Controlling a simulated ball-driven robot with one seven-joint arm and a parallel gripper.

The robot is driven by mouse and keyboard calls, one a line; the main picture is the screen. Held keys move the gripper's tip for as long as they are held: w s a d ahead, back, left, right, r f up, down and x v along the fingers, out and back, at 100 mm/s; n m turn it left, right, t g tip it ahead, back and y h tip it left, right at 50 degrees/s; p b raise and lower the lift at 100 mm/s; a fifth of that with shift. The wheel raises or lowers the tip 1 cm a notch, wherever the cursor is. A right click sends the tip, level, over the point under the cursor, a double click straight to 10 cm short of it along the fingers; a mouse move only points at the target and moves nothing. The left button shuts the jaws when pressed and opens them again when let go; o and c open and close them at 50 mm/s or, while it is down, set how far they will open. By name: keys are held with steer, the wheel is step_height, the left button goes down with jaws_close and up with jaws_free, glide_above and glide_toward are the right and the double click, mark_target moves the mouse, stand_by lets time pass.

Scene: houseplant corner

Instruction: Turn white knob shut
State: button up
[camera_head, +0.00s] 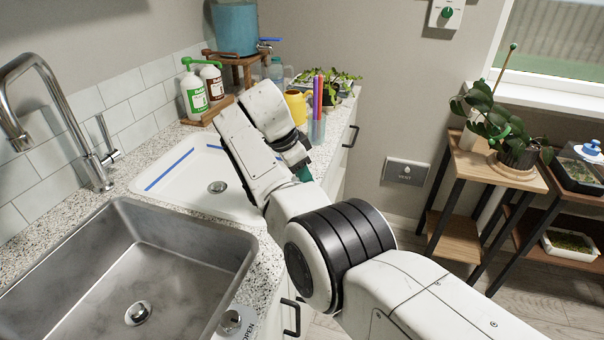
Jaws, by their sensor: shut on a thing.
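A pale knob (406,171) sits on a metal wall plate marked VENT, low on the back wall. A silver-grey knob (232,321) sits at the counter's front edge, beside a label reading OPEN. I cannot tell for sure which one is the white knob. My arm reaches over the counter edge and folds back down at its far end. My gripper (299,163) shows only in part there, shut on a small teal thing (304,173) that is mostly hidden. It is apart from both knobs.
A steel sink (185,240) and a white basin (165,172) with a faucet (70,115) lie left. Bottles (194,92), a yellow jug (297,104) and a pen cup (317,128) stand behind my arm. A plant stand (470,160) is right. A green knob (446,13) is higher on the wall.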

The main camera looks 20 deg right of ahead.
steer(key=o, duration=1)
steer(key=shift+o, duration=0.2)
steer(key=v, duration=1)
steer(key=shift+a+r, duration=0.25)
steer(key=shift+r, duration=0.1)
